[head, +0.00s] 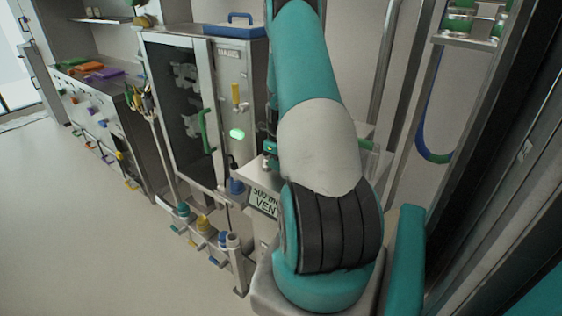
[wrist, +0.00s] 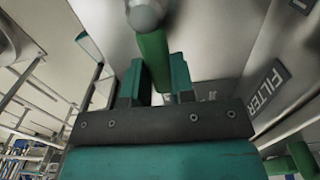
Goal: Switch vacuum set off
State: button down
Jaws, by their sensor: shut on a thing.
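In the wrist view my gripper (wrist: 156,78) has its two teal fingers on either side of a green bar-shaped handle (wrist: 153,48) and is shut on it. The handle has a rounded grey end at the top of the picture. I cannot tell from the picture whether this handle belongs to the vacuum set. In the head view my arm covers the place where the gripper works, so the hold is hidden there.
A dark plate reading FILTER (wrist: 265,91) is right of the gripper, with another green handle (wrist: 302,158) below it. In the head view a steel cabinet (head: 226,110) stands left of my arm, near a sign reading VEN (head: 264,201). The floor (head: 90,230) at left is clear.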

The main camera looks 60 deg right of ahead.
jog(key=shift+s+a+f, duration=0.1)
jog(key=shift+f, duration=0.1)
jog(key=c, duration=1)
grip_release()
jog(key=shift+o, duration=0.2)
jog(key=shift+r, duration=0.1)
jog(key=shift+r, duration=0.3)
notch_tip(320, 180, up, 17)
jog(key=b, duration=0.2)
jog(key=shift+f, duration=0.2)
jog(key=shift+f, duration=0.1)
notch_tip(320, 180, down, 17)
jog(key=shift+f+p, duration=0.1)
jog(key=shift+p, duration=0.95)
